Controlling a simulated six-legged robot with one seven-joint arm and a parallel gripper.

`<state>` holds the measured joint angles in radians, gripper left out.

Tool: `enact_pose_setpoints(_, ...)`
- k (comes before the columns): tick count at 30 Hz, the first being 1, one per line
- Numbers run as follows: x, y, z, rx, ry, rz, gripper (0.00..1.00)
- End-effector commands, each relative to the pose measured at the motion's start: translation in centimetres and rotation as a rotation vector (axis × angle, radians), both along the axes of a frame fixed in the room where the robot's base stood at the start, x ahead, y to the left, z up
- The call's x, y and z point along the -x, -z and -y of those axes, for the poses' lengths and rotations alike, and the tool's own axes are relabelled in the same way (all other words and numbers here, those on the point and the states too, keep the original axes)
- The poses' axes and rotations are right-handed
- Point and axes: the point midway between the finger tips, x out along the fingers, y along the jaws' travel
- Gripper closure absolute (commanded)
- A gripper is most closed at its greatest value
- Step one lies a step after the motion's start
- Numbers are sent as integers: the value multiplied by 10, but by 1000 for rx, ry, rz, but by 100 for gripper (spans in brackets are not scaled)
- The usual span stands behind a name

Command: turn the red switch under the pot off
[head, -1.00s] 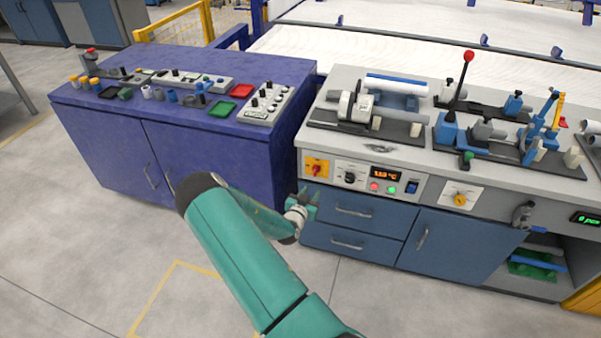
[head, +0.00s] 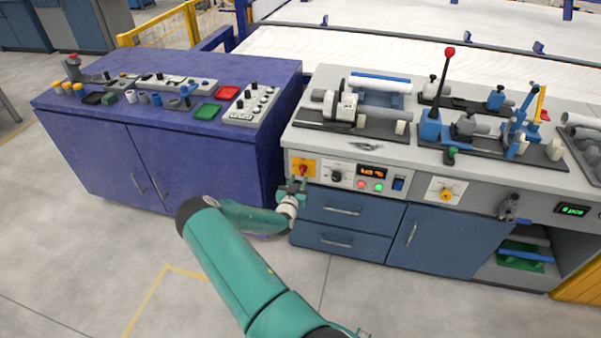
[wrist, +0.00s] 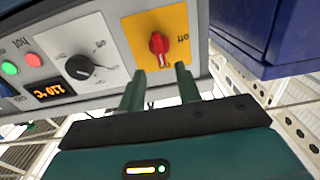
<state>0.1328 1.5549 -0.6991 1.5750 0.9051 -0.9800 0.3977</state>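The red switch (head: 303,169) sits on a yellow plate at the left end of the workbench's front panel. In the wrist view the red switch (wrist: 158,43) is a knob, with labels around it on the yellow plate (wrist: 175,25). My gripper (head: 295,184) is just below and in front of the switch. In the wrist view my gripper (wrist: 160,76) is open and empty, its two green fingers apart and pointing toward the switch. No finger appears to touch the knob. I cannot make out a pot.
A black dial (wrist: 79,67) and a temperature display (wrist: 52,92) are beside the plate. Green and red buttons (head: 370,186) are further right. A purple cabinet (head: 200,165) stands close on the left. Drawers (head: 340,225) lie below; the floor in front is clear.

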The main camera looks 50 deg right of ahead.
Motion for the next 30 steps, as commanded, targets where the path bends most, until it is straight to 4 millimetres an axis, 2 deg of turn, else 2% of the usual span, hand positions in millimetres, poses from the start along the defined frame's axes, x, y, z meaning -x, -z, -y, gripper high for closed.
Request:
enact_pose_setpoints(3,-10,0,22,1,-1,2,66)
enact_pose_setpoints(9,-22,0,45,1,-4,0,66)
enact_pose_setpoints(20,-25,0,51,0,-4,1,66)
enact_pose_setpoints(24,-25,0,50,0,-4,1,92)
enact_pose_setpoints(30,-25,0,50,2,-4,-4,94)
